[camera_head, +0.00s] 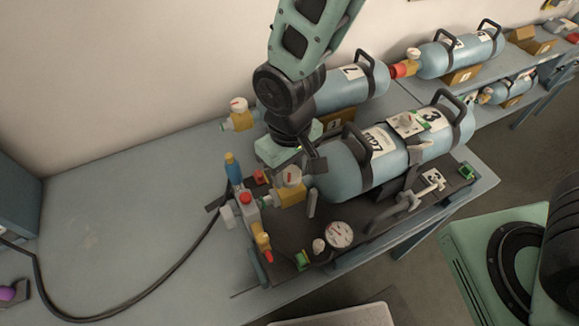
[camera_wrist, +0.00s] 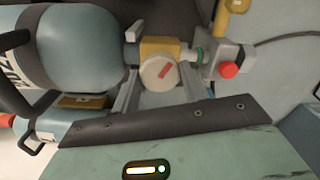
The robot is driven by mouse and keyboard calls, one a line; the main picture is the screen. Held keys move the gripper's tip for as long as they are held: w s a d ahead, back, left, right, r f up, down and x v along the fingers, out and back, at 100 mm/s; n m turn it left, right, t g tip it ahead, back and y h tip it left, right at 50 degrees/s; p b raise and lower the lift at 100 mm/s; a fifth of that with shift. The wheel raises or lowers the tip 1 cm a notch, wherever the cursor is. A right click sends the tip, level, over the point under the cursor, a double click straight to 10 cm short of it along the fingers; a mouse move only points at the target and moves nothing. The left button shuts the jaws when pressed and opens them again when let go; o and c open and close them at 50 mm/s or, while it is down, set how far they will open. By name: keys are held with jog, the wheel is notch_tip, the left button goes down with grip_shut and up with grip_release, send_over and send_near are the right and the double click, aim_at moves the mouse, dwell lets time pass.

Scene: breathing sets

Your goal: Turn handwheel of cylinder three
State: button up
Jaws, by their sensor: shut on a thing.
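Cylinder three (camera_head: 395,160), light blue with a label 3, lies on a dark base plate (camera_head: 290,232) on the bench; its end also shows in the wrist view (camera_wrist: 85,45). At its near end is a brass valve block (camera_head: 291,198) with a round white handwheel (camera_head: 291,175) on top. In the wrist view the handwheel (camera_wrist: 160,73) bears a red mark and sits between my two fingers. My gripper (camera_wrist: 159,80) is shut on the handwheel from above, one finger on each side. In the head view my gripper (camera_head: 292,172) partly hides the contact.
A pressure gauge (camera_head: 340,234), a connector block with a red knob (camera_head: 246,200) and a black hose (camera_head: 150,295) lie close by. The bench's left part (camera_head: 110,210) is mostly clear.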

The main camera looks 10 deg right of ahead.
aim_at(290, 173)
dwell(0.4)
jog(key=o, duration=1)
notch_tip(290, 173, up, 18)
jog(key=b, duration=0.3)
jog(key=shift+f+b, duration=0.25)
jog(key=shift+b, duration=0.05)
dwell(1.3)
